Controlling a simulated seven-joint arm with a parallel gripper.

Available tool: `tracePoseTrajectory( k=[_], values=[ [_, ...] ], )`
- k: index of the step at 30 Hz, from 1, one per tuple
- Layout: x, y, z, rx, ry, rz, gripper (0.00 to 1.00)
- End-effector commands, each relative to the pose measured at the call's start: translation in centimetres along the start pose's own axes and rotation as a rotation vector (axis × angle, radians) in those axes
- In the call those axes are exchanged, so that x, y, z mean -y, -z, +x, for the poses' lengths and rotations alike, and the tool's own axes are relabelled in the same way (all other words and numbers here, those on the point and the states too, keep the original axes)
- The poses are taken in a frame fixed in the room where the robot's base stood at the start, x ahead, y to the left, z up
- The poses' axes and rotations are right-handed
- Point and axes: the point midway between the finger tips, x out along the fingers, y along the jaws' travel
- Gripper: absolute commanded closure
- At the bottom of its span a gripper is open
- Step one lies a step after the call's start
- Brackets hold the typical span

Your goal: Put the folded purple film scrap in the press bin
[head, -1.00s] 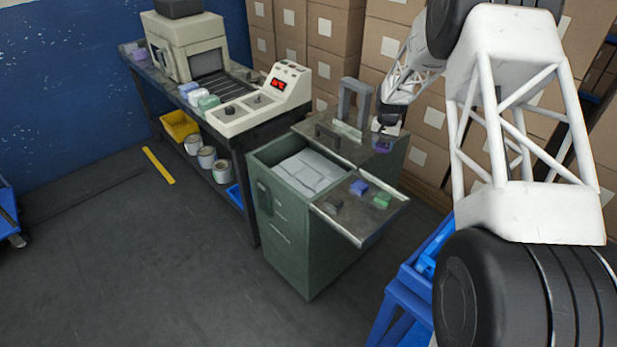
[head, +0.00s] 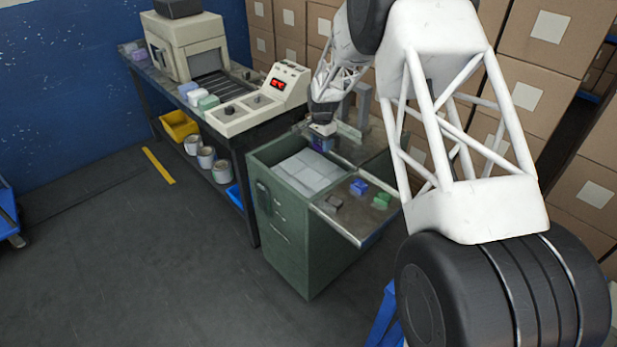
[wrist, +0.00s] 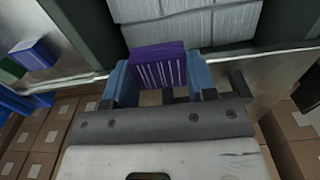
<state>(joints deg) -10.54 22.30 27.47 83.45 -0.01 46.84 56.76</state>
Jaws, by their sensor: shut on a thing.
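The folded purple film scrap (wrist: 158,68) is a small purple block with pale stripes on its side. My gripper (wrist: 162,80) is shut on it, with a blue finger at each side. In the head view the scrap (head: 321,145) hangs under my gripper (head: 322,138) at the back right edge of the bin's opening. The press bin (head: 268,172) is a green cabinet with an open top. Pale grey blocks (head: 310,174) lie inside it and also show just beyond the scrap in the wrist view (wrist: 190,25).
A metal handle frame stands behind the bin. The wrapper machine (head: 260,104) is to the left; stacked cartons (head: 545,80) are behind.

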Motion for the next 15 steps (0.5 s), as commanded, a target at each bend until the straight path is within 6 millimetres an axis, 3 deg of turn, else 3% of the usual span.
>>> tracePoseTrajectory(
  k=[3,6,15],
  values=[
    [0.1,-2.4,2.6,0.001,-0.001,-0.005,0.7],
    [0.0,-3.5,4.1,0.0,0.0,-0.011,0.7],
    [-0.2,-4.7,5.6,-0.001,0.001,-0.021,0.7]
  ],
)
